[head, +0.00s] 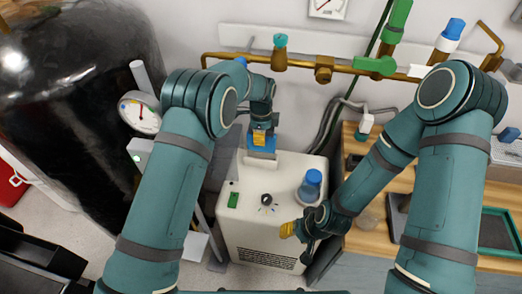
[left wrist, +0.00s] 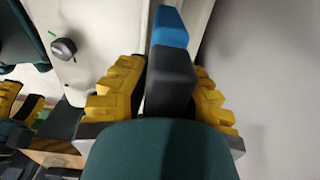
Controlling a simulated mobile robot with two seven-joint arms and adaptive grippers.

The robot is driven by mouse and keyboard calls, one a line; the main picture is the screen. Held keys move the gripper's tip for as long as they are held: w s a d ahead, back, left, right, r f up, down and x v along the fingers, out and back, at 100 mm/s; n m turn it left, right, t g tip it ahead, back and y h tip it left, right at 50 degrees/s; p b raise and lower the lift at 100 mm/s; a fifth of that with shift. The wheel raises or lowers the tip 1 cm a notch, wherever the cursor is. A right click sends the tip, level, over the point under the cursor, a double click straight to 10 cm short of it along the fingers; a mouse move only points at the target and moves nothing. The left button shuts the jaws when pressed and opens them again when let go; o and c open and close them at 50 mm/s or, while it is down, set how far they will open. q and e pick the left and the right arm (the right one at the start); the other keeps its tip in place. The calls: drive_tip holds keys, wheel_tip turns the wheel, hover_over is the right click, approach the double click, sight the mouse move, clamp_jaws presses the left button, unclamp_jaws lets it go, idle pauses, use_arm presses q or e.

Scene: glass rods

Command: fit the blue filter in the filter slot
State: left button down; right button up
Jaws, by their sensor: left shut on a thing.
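My left gripper (head: 260,138) is over the back of the white machine (head: 262,235). It is shut on the blue filter (left wrist: 171,26), a blue block with a dark grey part between the yellow fingers in the left wrist view. In the head view the blue filter (head: 268,144) shows beside the fingers, just above a pale grey plate (head: 261,158) at the machine's rear edge. I cannot tell whether filter and plate touch, and no slot opening can be made out. My right gripper (head: 290,230) is beside the machine's front right; its opening is unclear.
The machine's top bears a green switch (head: 233,200), a black knob (head: 267,199) and a blue-capped vessel (head: 311,184). Brass pipes (head: 300,66) run along the wall behind. A dark tank (head: 80,90) and a gauge (head: 140,112) stand left. A wooden bench (head: 370,238) stands right.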

sight(261, 150)
use_arm(q)
drive_tip(key=shift+s+f+b, duration=0.15)
drive_tip(key=shift+f+b, duration=0.4)
drive_tip(key=shift+f, duration=2.65)
drive_tip(key=shift+f, duration=0.15)
drive_tip(key=c, duration=1)
unclamp_jaws()
drive_tip(key=shift+o, duration=0.2)
wheel_tip(261, 150, up, 8)
drive_tip(key=shift+f+p, duration=0.1)
drive_tip(key=shift+p, duration=0.75)
